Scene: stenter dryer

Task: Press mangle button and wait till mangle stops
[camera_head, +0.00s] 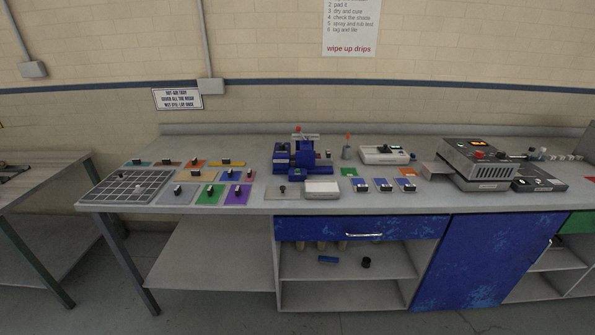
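A small blue machine with rollers, probably the mangle (304,158), stands on the bench left of the middle. A red knob (298,128) shows at its top. Its button is too small to tell for sure, and I cannot tell whether its rollers are turning. A low white box (321,188) sits in front of it, beside a light plate with a dark knob (283,190). Neither of my grippers is in view.
Colored swatches (236,194) and a gridded tray (126,187) lie on the left of the bench (350,204). A white device (385,154) stands right of the blue machine. A grey machine with lit displays (480,163) stands at right. Below are open shelves and a blue cabinet (485,262).

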